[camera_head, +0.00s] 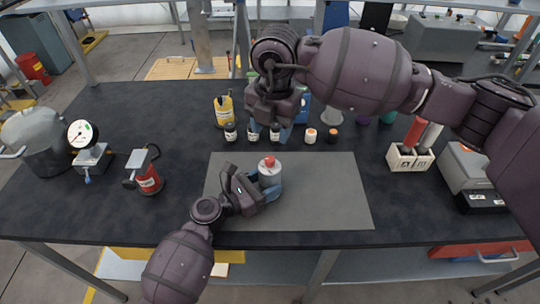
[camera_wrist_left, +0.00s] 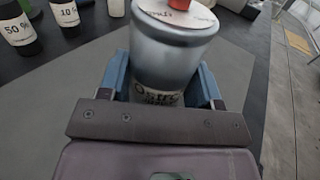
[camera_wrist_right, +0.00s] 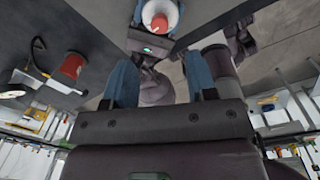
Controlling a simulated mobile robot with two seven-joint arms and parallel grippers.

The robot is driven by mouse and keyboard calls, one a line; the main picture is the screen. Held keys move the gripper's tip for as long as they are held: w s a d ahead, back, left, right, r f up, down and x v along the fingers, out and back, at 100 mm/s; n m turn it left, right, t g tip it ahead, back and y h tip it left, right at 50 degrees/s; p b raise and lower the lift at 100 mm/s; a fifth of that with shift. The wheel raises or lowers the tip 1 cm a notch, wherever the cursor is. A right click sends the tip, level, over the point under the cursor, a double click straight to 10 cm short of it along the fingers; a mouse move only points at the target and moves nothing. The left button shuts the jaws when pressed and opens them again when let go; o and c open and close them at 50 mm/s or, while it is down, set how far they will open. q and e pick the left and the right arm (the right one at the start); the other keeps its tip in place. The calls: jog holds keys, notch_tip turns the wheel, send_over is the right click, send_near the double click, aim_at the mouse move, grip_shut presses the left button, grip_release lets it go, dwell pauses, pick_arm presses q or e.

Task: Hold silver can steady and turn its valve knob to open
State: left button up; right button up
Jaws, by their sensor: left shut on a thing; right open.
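The silver can (camera_head: 270,178) stands upright on the grey mat (camera_head: 330,190), with a red valve knob (camera_head: 269,162) on top. My left gripper (camera_head: 262,193) is shut on the can low on its body. In the left wrist view the blue fingers sit on both sides of the can (camera_wrist_left: 170,55), and its label is partly hidden between them. My right gripper (camera_head: 268,130) is open and empty, beyond the can in the head view. In the right wrist view, the red knob (camera_wrist_right: 160,20) shows beyond the open fingers (camera_wrist_right: 161,82), apart from them.
Small labelled bottles (camera_head: 231,132) and a yellow bottle (camera_head: 223,110) stand behind the mat, close to my right gripper. The mat's right side is clear.

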aim_at(270, 158)
notch_tip(270, 158, down, 9)
jog(key=shift+w+a+r, duration=0.1)
jog(key=shift+a, duration=0.05)
dwell(0.4)
jog(key=c, duration=0.9)
jog(key=shift+c, duration=0.2)
